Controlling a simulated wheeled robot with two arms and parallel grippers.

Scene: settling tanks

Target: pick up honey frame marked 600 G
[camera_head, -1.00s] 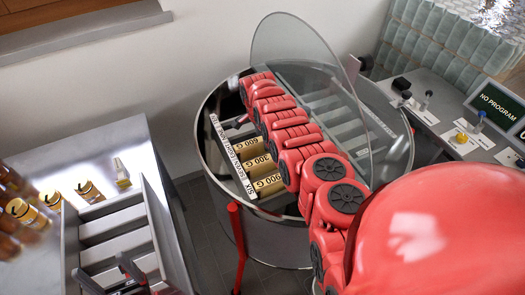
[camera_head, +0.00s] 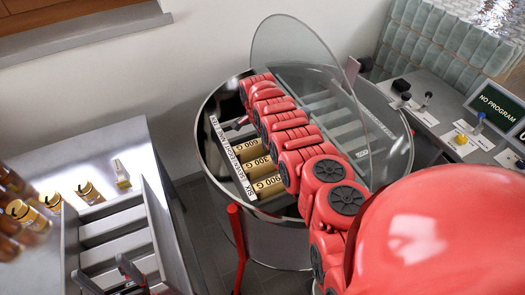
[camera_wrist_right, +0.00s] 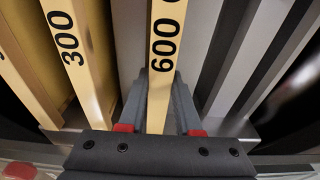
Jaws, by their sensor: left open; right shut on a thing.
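The honey frame marked 600 G (camera_head: 246,146) sits in a slot of the round steel drum (camera_head: 212,168), first in a row of pale yellow frames. In the right wrist view the 600 frame (camera_wrist_right: 162,75) stands between my right gripper's fingers (camera_wrist_right: 162,105), which are shut on it. My right gripper (camera_head: 236,123) is small and partly hidden by its own arm in the head view. A frame marked 300 (camera_wrist_right: 75,55) stands just left of the held one. My left gripper (camera_head: 106,272) is open and empty over the slotted metal rack at lower left.
A clear lid (camera_head: 300,70) stands raised beside my right arm. The slotted rack (camera_head: 158,225) stands on a steel table with several honey jars (camera_head: 88,191). A control panel (camera_head: 460,135) is at right.

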